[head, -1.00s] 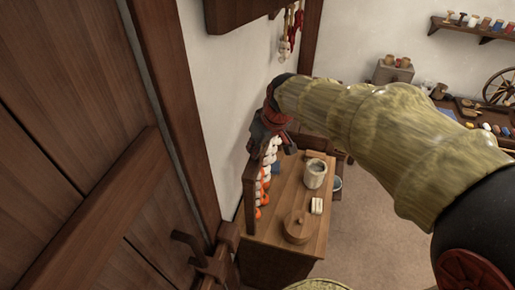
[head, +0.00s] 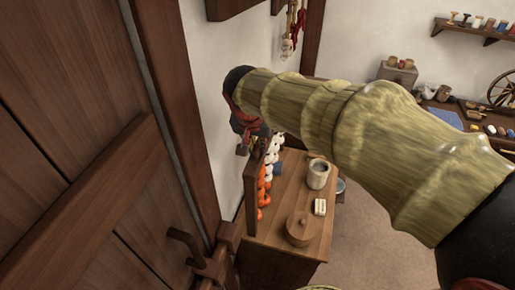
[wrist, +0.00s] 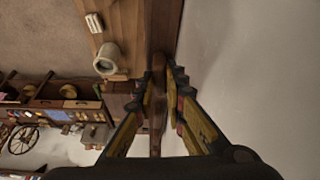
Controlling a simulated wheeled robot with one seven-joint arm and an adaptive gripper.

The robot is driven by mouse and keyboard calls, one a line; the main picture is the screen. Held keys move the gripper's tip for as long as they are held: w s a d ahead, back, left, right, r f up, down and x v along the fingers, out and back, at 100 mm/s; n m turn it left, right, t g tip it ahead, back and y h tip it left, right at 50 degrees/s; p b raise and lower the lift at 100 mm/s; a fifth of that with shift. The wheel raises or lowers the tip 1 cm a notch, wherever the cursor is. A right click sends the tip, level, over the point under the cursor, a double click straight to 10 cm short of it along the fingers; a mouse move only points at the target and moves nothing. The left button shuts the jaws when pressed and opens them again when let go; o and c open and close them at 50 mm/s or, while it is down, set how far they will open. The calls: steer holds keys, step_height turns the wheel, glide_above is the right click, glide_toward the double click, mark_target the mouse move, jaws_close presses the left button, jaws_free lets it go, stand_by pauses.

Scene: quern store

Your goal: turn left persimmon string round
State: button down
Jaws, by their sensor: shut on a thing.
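Strings of orange persimmons (head: 265,185) and white pieces (head: 277,143) hang beside a dark wooden upright panel (head: 251,190) at the left end of the cabinet top in the head view. My gripper (head: 245,142) is at the panel's top, to the upper left of the orange pieces. In the wrist view my gripper (wrist: 158,108) has its fingers on either side of a narrow reddish-brown wooden bar (wrist: 157,85) and is shut on it. The strings do not show clearly in the wrist view. My arm hides part of the area behind them.
The cabinet top (head: 285,215) holds a grey pot (head: 317,175), a round wooden lid (head: 299,228) and a small white block (head: 320,207). A wooden door (head: 100,150) and white wall are close on the left. Open floor (head: 375,240) lies to the right.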

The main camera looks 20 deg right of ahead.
steer(key=shift+m+b, duration=0.3)
steer(key=shift+m, duration=0.3)
steer(key=c, duration=1.8)
jaws_free()
steer(key=shift+c, duration=0.2)
steer(key=shift+r, duration=0.1)
steer(key=v, duration=1.1)
steer(key=shift+a+r, duration=0.35)
steer(key=shift+r, duration=0.05)
